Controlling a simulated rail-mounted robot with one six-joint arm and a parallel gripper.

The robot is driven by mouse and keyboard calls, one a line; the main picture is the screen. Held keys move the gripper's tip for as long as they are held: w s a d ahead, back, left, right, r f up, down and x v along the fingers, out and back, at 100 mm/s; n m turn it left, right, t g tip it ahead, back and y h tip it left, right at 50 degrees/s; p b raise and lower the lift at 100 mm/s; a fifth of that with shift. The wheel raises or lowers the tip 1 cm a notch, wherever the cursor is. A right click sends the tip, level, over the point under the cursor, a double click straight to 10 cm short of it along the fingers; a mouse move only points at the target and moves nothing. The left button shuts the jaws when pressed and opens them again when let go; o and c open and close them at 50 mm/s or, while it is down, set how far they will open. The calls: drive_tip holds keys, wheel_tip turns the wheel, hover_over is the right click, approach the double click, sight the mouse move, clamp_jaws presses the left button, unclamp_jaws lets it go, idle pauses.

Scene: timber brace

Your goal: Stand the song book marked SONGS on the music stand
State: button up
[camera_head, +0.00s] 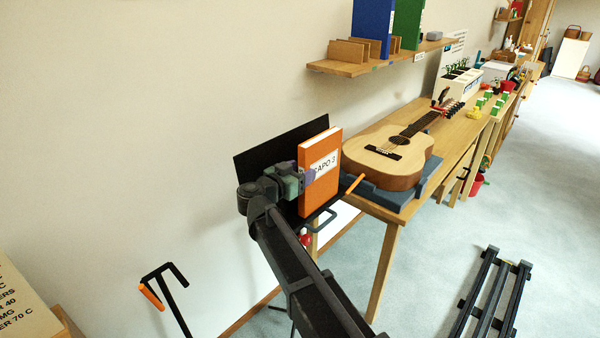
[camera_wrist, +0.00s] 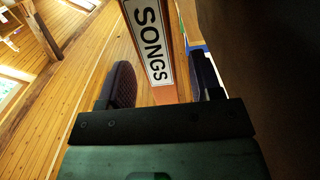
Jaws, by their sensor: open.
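The orange song book (camera_head: 320,175) stands upright against the black panel of the music stand (camera_head: 258,155), at the stand's lower ledge. A label partly reading CAPO shows on its face. In the wrist view, the white SONGS label (camera_wrist: 151,40) is on the book's spine, between my two fingers. My gripper (camera_wrist: 162,85) is open around the spine edge, with a visible gap at the left finger; contact at the right finger is unclear. In the head view, my gripper (camera_head: 307,177) is at the book's left side, its fingertips partly hidden. The dark panel fills the wrist view's right side.
A guitar (camera_head: 385,160) lies in a blue cradle on the wooden bench (camera_head: 465,130) just right of the stand. A wall shelf (camera_head: 345,66) with binders hangs above. A black stand with an orange tip (camera_head: 165,290) is lower left. A dark rail (camera_head: 490,300) lies on the floor.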

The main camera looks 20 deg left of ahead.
drive_tip(key=v, duration=1)
drive_tip(key=shift+s, duration=0.4)
drive_tip(key=shift+a, duration=0.15)
